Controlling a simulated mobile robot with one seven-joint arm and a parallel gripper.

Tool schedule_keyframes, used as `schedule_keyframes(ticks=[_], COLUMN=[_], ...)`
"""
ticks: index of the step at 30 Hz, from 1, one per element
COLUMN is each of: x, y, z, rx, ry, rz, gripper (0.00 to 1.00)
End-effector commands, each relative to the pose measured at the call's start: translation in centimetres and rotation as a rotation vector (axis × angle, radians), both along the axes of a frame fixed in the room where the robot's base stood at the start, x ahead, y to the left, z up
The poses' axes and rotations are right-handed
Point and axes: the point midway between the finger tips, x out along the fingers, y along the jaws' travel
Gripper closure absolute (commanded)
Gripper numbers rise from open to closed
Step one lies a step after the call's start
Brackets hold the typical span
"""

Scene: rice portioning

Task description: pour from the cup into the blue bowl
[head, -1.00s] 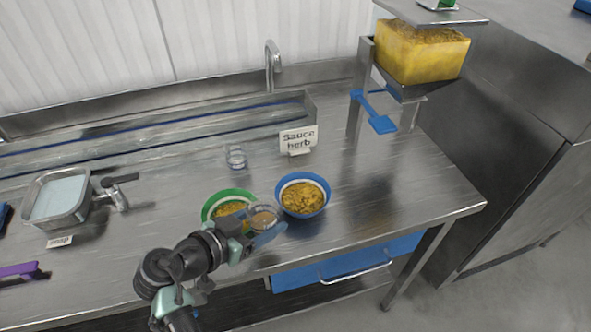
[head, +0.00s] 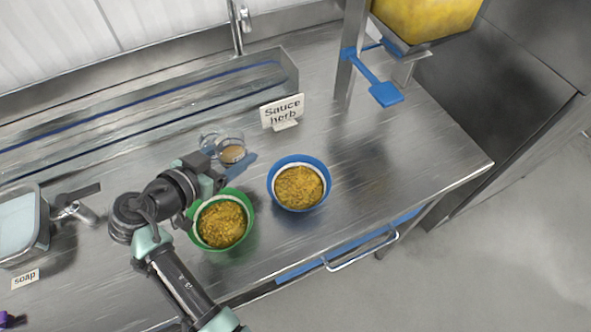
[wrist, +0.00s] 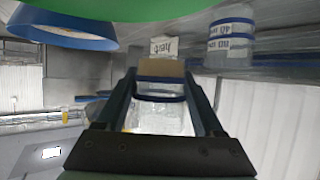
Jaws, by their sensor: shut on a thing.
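My gripper (head: 236,160) is shut on a clear cup (head: 232,152) with brown contents at its bottom. The cup looks roughly upright and is behind the green bowl, left of and behind the blue bowl. In the wrist view the cup (wrist: 162,112) sits between both fingers. The blue bowl (head: 299,206) stands on the counter with yellow-brown rice in it. It also shows in the wrist view (wrist: 65,32) at the upper left. Whether the cup touches the counter is unclear.
A green bowl (head: 247,222) of rice stands left of the blue bowl, close to my arm. Another clear cup (head: 209,138) is beside the held cup and shows labelled in the wrist view (wrist: 231,40). A Sauce herb sign (head: 283,111) stands behind. The counter right of the blue bowl is clear.

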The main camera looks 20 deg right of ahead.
Motion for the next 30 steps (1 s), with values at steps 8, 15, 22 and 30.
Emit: schedule_keyframes(ticks=[8, 15, 22, 30], x=[-0.1, -0.4, -0.8, -1.4], y=[-0.1, -0.5, -1.1, -1.7], z=[-0.1, -0.5, -0.8, -0.6], rx=[0.016, 0.082, 0.175, 0.282], ry=[-0.015, -0.066, -0.139, -0.222], rz=[0.019, 0.029, 0.032, 0.034], gripper=[0.97, 0.97, 0.97, 0.97])
